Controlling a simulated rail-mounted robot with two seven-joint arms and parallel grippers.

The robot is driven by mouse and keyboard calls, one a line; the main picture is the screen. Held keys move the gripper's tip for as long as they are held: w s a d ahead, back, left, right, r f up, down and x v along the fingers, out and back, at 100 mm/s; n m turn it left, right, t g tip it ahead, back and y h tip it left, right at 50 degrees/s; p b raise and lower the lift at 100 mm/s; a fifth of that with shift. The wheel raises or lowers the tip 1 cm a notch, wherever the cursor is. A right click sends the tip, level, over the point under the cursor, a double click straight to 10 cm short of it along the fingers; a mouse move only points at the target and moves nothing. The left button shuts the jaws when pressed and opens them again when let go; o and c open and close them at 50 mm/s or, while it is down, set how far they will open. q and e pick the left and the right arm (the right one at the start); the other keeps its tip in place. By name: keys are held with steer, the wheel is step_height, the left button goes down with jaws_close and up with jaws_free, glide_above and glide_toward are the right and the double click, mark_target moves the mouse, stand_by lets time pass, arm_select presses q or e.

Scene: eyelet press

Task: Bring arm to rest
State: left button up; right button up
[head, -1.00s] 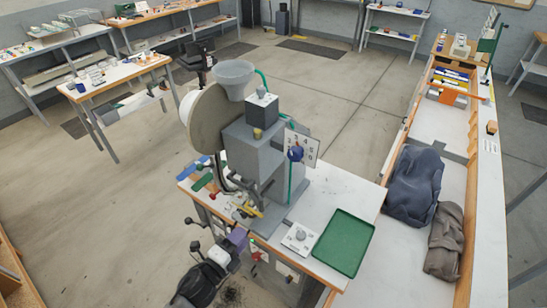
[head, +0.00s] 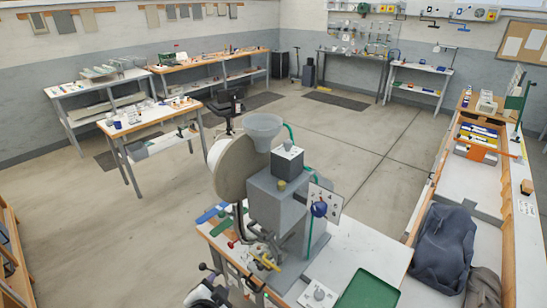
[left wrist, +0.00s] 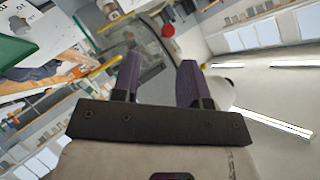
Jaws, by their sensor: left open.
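My left gripper (left wrist: 159,62) shows in the left wrist view with its two purple fingers spread apart and nothing between them. It is tilted, and the room appears rotated behind it. In the head view, part of my left arm (head: 205,293) shows at the bottom edge, in front of the press bench; the fingers cannot be made out there. The grey eyelet press (head: 272,205) stands on the bench with a funnel-shaped hopper (head: 263,127) on top. My right gripper is in neither view.
The bench (head: 375,244) carries a green tray (head: 368,292) and a small knob box (head: 318,294). A long white counter at right holds a dark cloth bag (head: 444,248). Other benches line the walls. The floor left of the press is clear.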

arm_select(q)
steer(key=s+a+f+n+g, duration=0.1)
steer(key=s+a+n+g, duration=0.15)
steer(key=s, duration=0.55)
steer(key=s+a+f+n+g, duration=0.1)
steer(key=s+a+n, duration=0.2)
steer(key=s, duration=0.6)
steer(key=s+a+f+n+g, duration=0.1)
steer(key=s+f+g, duration=0.3)
steer(key=s, duration=0.5)
steer(key=s+a+f+n+g, duration=0.1)
steer(key=s+f, duration=0.5)
steer(key=s, duration=0.3)
step_height(320, 180, up, 15)
steer(key=w+p, duration=0.1)
steer(key=p, duration=1.5)
steer(key=shift+d+r, duration=0.15)
steer(key=shift+d, duration=0.05)
